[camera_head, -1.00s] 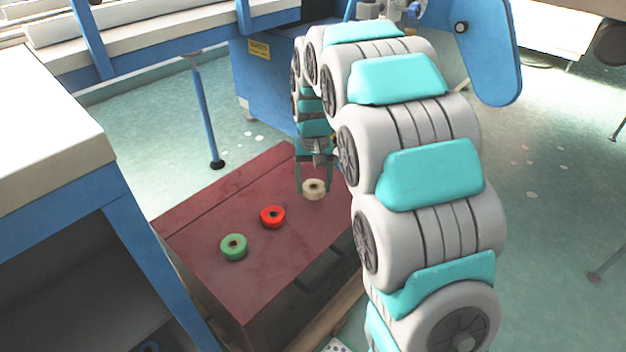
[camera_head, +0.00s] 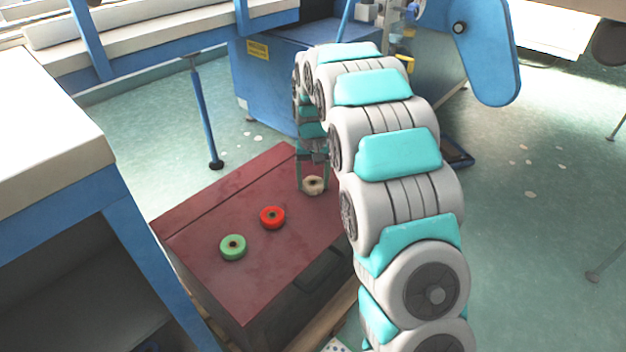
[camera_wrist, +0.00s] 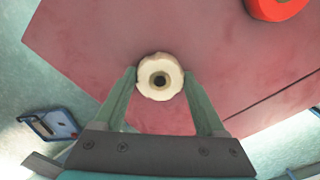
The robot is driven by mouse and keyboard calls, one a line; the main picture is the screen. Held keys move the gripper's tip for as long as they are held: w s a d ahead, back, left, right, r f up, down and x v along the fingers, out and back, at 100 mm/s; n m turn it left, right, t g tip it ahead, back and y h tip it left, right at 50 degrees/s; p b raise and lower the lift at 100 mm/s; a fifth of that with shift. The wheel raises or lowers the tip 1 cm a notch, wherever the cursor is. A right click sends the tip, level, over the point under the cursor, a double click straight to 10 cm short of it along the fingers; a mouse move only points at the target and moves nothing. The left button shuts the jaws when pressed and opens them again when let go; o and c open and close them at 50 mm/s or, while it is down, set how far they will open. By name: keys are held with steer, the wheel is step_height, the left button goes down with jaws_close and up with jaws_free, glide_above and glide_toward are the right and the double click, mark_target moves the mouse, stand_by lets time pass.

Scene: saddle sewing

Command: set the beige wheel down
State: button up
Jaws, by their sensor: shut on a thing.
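The beige wheel (camera_head: 313,185) is a small cream ring with a dark centre hole, at the far right part of the dark red box top (camera_head: 235,283). My gripper (camera_head: 313,186) points down from above, with a finger on each side of the wheel. In the wrist view the wheel (camera_wrist: 160,78) sits between the two fingertips of my gripper (camera_wrist: 160,82), which are shut on it. The wheel is at or very close to the red surface; I cannot tell whether it touches.
A red wheel (camera_head: 272,217) and a green wheel (camera_head: 233,247) lie on the box top to the left and nearer. Part of the red wheel shows in the wrist view (camera_wrist: 276,5). A white-topped blue table (camera_head: 50,130) stands at the left. The box top between them is clear.

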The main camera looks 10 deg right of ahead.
steer(key=shift+f, duration=0.1)
steer(key=o, duration=1.5)
step_height(320, 180, up, 12)
steer(key=s+r+g, duration=0.1)
steer(key=s+r, duration=0.2)
steer(key=s, duration=1.8)
steer(key=s+f+n, duration=0.1)
steer(key=s+f, duration=0.2)
steer(key=s, duration=0.8)
steer(key=s+f, duration=0.3)
steer(key=s, duration=0.9)
steer(key=shift+n+g, duration=0.4)
steer(key=shift+w, duration=0.1)
